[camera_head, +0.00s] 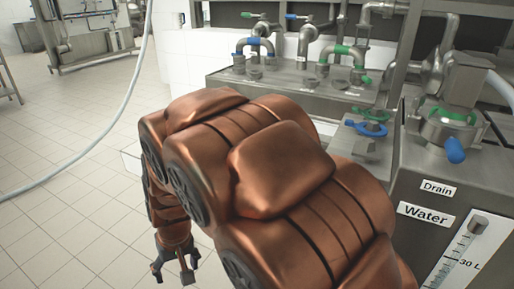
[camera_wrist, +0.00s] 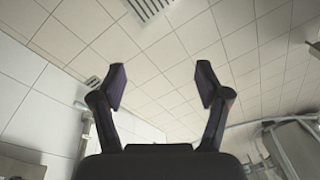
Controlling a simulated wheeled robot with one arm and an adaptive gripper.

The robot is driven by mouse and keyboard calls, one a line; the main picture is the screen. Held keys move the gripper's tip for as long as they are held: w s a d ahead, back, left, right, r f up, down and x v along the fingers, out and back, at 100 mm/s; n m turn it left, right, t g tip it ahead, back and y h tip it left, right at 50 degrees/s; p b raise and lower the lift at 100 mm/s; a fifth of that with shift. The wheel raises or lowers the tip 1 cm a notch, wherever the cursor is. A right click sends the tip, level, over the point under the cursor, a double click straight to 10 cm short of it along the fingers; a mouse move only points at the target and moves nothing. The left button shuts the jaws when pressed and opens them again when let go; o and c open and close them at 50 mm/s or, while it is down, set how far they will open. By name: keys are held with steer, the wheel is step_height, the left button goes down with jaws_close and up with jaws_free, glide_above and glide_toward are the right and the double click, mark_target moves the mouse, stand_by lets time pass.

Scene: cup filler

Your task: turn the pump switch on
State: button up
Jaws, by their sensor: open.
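My gripper (camera_head: 173,274) hangs low at the lower left of the machine in the head view, over the tiled floor. In the wrist view my gripper (camera_wrist: 161,84) has its two dark fingers spread wide with nothing between them. I cannot make out a pump switch in either view. My copper arm covers the middle of the head view and hides part of the machine front.
A steel machine (camera_head: 300,84) with blue and green valve handles stands behind my arm. At right is a steel tank (camera_head: 412,172) with "Drain" and "Water" labels and a level scale (camera_head: 468,255). A pale hose (camera_head: 100,135) crosses the floor at left. The floor there is mostly clear.

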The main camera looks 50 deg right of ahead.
steer(key=w+d+f+m+t+h+p, duration=0.1)
steer(key=w+d+m+t+h+p, duration=0.4)
steer(key=w+d, duration=1.7)
steer(key=d+r+m+g+h+p, duration=0.1)
steer(key=d+m+h, duration=0.5)
steer(key=d+h, duration=0.7)
steer(key=shift+s+d+r+m, duration=0.3)
steer(key=shift+d+r+m, duration=0.1)
steer(key=shift+d, duration=7.15)
steer(key=c, duration=1.2)
